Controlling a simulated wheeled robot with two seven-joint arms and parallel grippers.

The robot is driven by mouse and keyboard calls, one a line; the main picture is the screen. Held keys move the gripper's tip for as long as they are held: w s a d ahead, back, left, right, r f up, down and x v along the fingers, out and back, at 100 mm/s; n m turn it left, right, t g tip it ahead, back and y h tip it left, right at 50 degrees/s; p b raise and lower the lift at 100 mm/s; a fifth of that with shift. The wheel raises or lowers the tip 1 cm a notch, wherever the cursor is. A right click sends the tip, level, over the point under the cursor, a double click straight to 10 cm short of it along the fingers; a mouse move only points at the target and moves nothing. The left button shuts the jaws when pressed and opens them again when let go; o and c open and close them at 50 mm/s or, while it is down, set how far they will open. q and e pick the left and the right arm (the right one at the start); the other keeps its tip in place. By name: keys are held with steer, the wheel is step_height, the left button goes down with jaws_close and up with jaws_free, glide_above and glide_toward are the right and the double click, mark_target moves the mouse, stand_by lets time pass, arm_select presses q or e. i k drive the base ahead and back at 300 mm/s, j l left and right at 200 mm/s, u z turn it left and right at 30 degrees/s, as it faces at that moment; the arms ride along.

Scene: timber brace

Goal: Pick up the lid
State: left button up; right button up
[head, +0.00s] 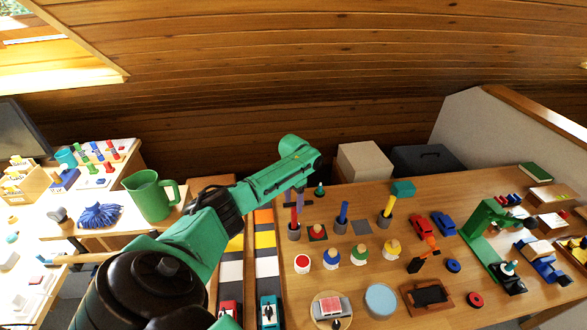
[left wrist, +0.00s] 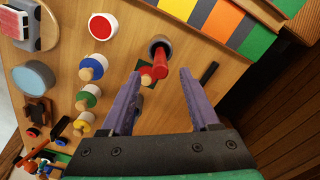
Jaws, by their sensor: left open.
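Several white jars stand in a row on the table. One has a blue lid with a wooden knob (head: 331,258), one a green lid with a knob (head: 360,255), and one a yellow lid with a knob (head: 392,248). The jar at the left end has a flat red top (head: 302,262) with no knob seen. I cannot tell which lid is meant. My left gripper (head: 301,200) is open behind the row, above a grey cup with a red stick. In the left wrist view the red stick (left wrist: 159,62) shows between its purple fingers, and the blue lid (left wrist: 93,67) lies left of them. My right gripper is not in view.
Cups with a blue stick (head: 343,213) and a yellow stick (head: 388,208) stand near the gripper. A pale blue disc (head: 380,300) and a round wooden tray (head: 318,311) lie in front. A green machine (head: 484,225) stands right. A green pitcher (head: 151,195) is left.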

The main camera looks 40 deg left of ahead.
mark_target(317, 232)
steer(key=k, duration=1.5)
